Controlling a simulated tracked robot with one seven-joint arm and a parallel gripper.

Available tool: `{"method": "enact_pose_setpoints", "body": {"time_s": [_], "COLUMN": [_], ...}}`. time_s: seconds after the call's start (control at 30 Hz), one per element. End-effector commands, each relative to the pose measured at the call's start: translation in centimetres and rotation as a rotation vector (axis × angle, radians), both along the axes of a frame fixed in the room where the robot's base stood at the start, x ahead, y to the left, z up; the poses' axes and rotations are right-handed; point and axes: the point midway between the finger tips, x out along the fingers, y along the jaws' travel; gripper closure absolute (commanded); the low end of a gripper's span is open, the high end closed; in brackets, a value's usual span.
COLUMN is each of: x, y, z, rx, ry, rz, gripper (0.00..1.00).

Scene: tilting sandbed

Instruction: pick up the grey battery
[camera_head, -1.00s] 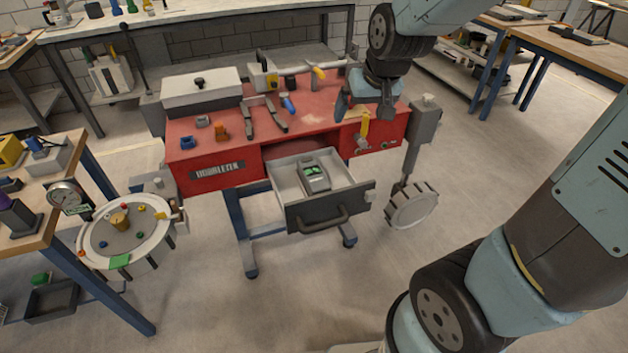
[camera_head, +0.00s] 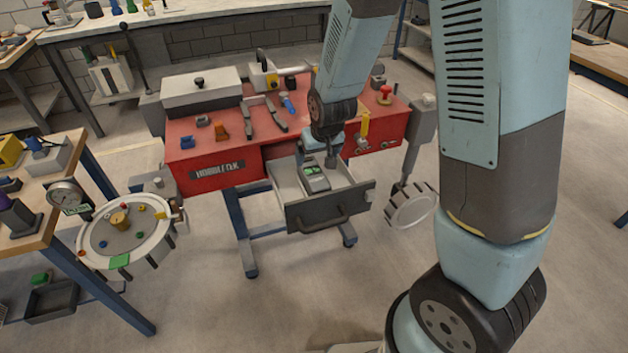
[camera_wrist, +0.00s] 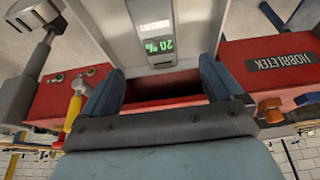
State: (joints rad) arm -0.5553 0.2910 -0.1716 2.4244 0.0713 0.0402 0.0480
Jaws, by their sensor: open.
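The grey battery (camera_head: 315,179) with a green display lies in the open drawer (camera_head: 330,209) of the red workbench. My gripper (camera_head: 321,158) is over the drawer's back part, just behind and above the battery in the head view. In the wrist view, my gripper (camera_wrist: 158,85) is open, its two dark blue fingers spread wide with nothing between them. The battery (camera_wrist: 155,35) shows beyond the fingertips, its lit green readout facing the camera. I see a gap between fingers and battery.
The red bench top (camera_head: 200,155) holds a grey lidded box (camera_head: 202,91), tongs (camera_head: 262,117) and small coloured parts. A yellow-handled lever (camera_head: 364,126) and a grey handwheel (camera_head: 411,206) stand right of the drawer. A round dial table (camera_head: 124,232) stands at left.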

Motion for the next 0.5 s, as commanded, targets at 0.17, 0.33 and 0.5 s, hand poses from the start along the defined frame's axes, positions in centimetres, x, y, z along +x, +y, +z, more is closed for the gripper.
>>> {"method": "enact_pose_setpoints", "body": {"time_s": [0.17,0.33,0.5], "x": [0.8,1.5,2.1], "y": [0.1,0.3,0.6], "z": [-2.1,-3.9,-5.2], "rx": [-0.001,-0.001,0.000], "ry": [0.003,0.002,0.000], "rz": [-0.001,-0.002,0.000], "gripper": [0.06,0.06,0.06]}}
